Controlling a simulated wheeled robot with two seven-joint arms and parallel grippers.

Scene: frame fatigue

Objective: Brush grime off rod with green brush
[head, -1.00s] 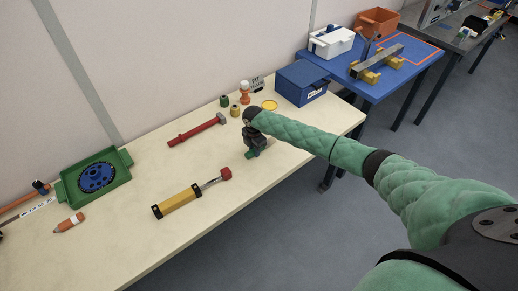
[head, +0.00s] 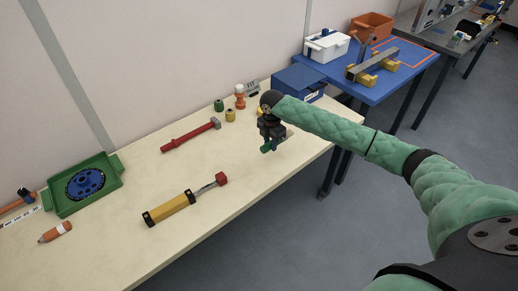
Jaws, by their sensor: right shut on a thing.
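My right gripper (head: 268,145) is over the right part of the cream table, shut on the green brush (head: 266,148). Only a small green part of the brush shows below the dark fingers, and it appears to be just above the table. A yellow cylinder (head: 170,209) with black ends lies near the table's front edge. A short metal rod (head: 207,188) with dark patches sticks out of it to a red end block (head: 221,179). The gripper is to the right of and beyond that block, apart from it. My left gripper is not in view.
A red-handled hammer (head: 190,136) lies behind the cylinder. A green tray (head: 112,182) with a blue disc and an orange marker (head: 55,232) are at left. Small pots (head: 230,115) and a blue box (head: 298,82) stand near the gripper. The table between cylinder and gripper is clear.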

